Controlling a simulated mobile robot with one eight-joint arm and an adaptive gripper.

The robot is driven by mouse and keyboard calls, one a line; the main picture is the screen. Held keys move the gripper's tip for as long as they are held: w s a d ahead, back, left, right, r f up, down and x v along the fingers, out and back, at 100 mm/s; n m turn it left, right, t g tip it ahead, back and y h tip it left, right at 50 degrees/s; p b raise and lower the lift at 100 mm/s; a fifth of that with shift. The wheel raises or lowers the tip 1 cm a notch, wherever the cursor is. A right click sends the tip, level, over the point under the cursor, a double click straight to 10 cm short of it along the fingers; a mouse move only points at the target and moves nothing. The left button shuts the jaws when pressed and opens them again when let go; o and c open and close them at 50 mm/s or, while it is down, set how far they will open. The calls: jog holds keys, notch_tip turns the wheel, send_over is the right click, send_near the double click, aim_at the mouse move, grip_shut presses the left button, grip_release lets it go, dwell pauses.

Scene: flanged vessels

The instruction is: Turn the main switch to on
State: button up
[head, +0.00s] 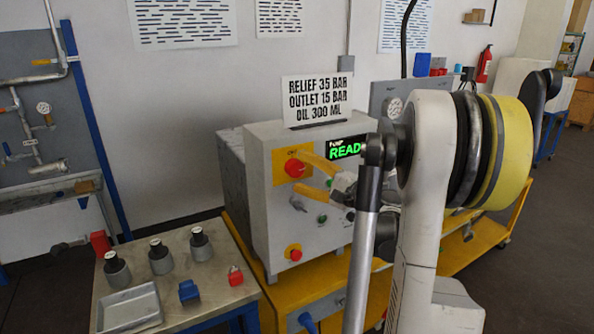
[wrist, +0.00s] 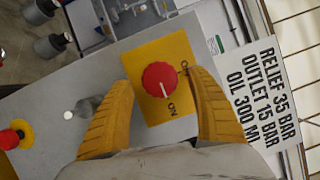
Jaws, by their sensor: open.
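The main switch is a red round knob (head: 295,168) on a yellow plate (head: 281,160) at the upper left of the grey control box's front. In the wrist view the knob (wrist: 160,79) lies between the tips of my yellow fingers, with a gap on each side. Its white mark points toward the lettering "ON" on the yellow plate (wrist: 155,48). A second label beside the knob is partly hidden by a finger. My gripper (head: 304,169) is open in front of the knob; it also shows in the wrist view (wrist: 160,80).
A lit green display (head: 346,148) reads "READ", partly hidden by my arm. A sign (head: 317,100) stands on the grey box (head: 262,215). A red button (head: 293,252) sits low on its front. A side table (head: 225,265) with several vessels stands left.

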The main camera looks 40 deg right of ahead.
jog(key=s+d, duration=0.1)
jog(key=s, duration=0.9)
jog(key=shift+d+f, duration=0.25)
jog(key=shift+f, duration=0.1)
